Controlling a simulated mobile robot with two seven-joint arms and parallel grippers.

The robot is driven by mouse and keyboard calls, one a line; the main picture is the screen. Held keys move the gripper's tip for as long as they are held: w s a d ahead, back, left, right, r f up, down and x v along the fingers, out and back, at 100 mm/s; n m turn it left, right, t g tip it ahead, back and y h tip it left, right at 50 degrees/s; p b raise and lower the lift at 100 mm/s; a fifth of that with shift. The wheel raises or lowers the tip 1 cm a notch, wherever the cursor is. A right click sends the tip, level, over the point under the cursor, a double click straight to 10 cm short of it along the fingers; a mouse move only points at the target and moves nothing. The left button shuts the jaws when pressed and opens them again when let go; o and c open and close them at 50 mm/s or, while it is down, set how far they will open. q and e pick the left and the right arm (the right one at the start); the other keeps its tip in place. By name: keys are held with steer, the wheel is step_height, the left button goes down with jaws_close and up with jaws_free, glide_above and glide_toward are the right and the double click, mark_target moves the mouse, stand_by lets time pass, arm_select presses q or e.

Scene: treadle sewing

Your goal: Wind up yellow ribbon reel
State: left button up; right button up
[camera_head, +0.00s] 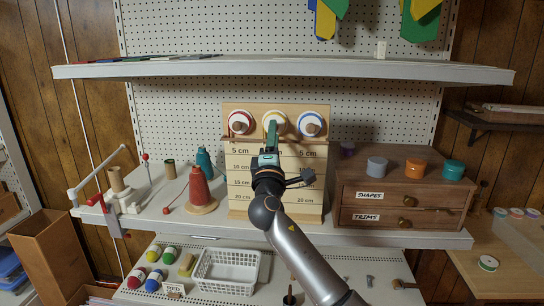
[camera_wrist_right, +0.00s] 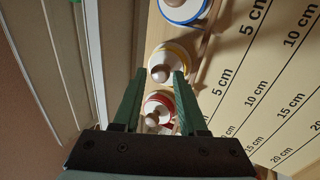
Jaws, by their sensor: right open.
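The yellow ribbon reel (camera_head: 274,117) is the middle of three reels on the wooden measuring board (camera_head: 237,190); my right gripper partly covers it in the head view. The reel also shows in the right wrist view (camera_wrist_right: 171,50), with a round wooden knob (camera_wrist_right: 160,73) at its centre. My right gripper (camera_head: 271,128) is open and empty in front of it. In the wrist view its two green fingertips (camera_wrist_right: 160,76) appear on either side of the knob; I cannot tell whether they reach around it. My left gripper is not in view.
The red reel (camera_head: 240,121) and blue reel (camera_head: 310,122) sit close on either side. A shelf (camera_head: 285,67) overhangs above. A wooden drawer box (camera_head: 400,185) stands right, and red (camera_head: 200,187) and teal thread cones (camera_head: 205,162) stand left. A white basket (camera_head: 228,271) sits below.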

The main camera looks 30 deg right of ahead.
steer(key=b+v, duration=0.2)
steer(key=v, duration=0.9)
steer(key=shift+s, duration=0.15)
steer(key=s+a+f+m+g+y, duration=0.1)
steer(key=s+a+f+g+y, duration=0.15)
steer(key=f, duration=0.75)
steer(key=s+a+f+g+y+p, duration=0.15)
steer(key=f+y, duration=0.25)
steer(key=f, duration=0.6)
steer(key=s+a+f+m+g+y, duration=0.1)
steer(key=s+f+y, duration=0.15)
steer(key=f, duration=0.75)
steer(key=s+a+f+m+g+y, duration=0.1)
steer(key=s+f+m, duration=0.2)
steer(key=s+f, duration=0.2)
steer(key=s+a+f+m+g+y, duration=0.1)
steer(key=s+f+m+g+y, duration=0.1)
steer(key=s+f, duration=0.4)
steer(key=s+a+f+m+g+y+p, duration=0.1)
steer(key=s+f+m, duration=0.3)
steer(key=s, duration=0.8)
step_height(320, 180, down, 2)
steer(key=shift+a+f+g+y, duration=0.15)
steer(key=shift+a+g+y, duration=0.2)
steer(key=shift+g, duration=0.35)
